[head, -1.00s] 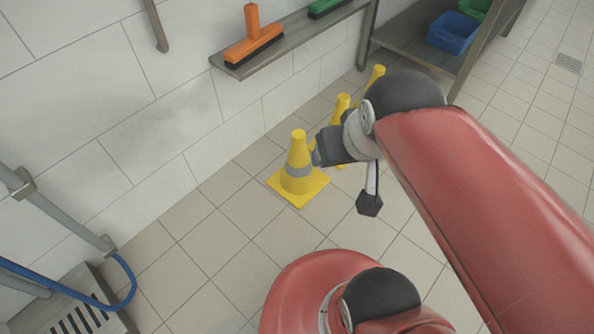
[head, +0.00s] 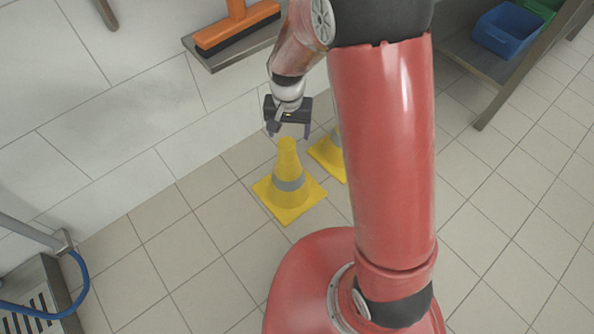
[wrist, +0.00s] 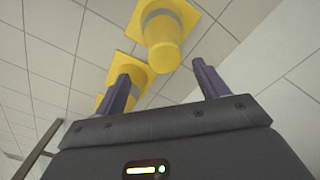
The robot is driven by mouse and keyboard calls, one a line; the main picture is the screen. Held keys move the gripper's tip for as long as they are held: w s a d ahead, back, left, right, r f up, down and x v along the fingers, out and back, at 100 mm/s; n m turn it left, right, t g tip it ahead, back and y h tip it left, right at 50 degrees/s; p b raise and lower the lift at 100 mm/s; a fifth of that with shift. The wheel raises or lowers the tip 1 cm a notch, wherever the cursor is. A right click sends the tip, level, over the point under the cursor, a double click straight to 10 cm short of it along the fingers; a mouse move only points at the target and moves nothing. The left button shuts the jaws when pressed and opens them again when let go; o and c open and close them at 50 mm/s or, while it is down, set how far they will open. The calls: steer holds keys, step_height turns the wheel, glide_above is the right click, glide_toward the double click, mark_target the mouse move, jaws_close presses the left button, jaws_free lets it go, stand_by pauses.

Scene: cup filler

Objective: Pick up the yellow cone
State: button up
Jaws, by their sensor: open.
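A yellow cone (head: 288,185) with a grey band stands upright on the tiled floor in the head view. A second yellow cone (head: 328,155) stands behind it, partly hidden by my arm. My gripper (head: 288,133) is just above and behind the nearer cone's tip, with its fingers apart and nothing between them. In the wrist view one cone (wrist: 165,35) shows tip-first beyond and between the open fingers (wrist: 165,72), apart from them. Other yellow cones (wrist: 128,72) show partly behind the left finger.
A wall shelf (head: 215,60) with an orange brush (head: 235,27) is close behind my gripper. A metal rack with a blue bin (head: 507,30) stands at the right. A floor grate (head: 35,300) and blue hose (head: 82,285) are at the lower left. Floor on the right is clear.

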mark_target(287, 143)
steer(key=f, duration=0.3)
steer(key=shift+w, duration=0.2)
steer(key=f, duration=0.2)
steer(key=f+b, duration=0.1)
steer(key=f, duration=0.1)
steer(key=f+b, duration=0.1)
steer(key=shift+a+f, duration=0.35)
steer(key=shift+f, duration=0.05)
steer(key=shift+r, duration=0.1)
jaws_close()
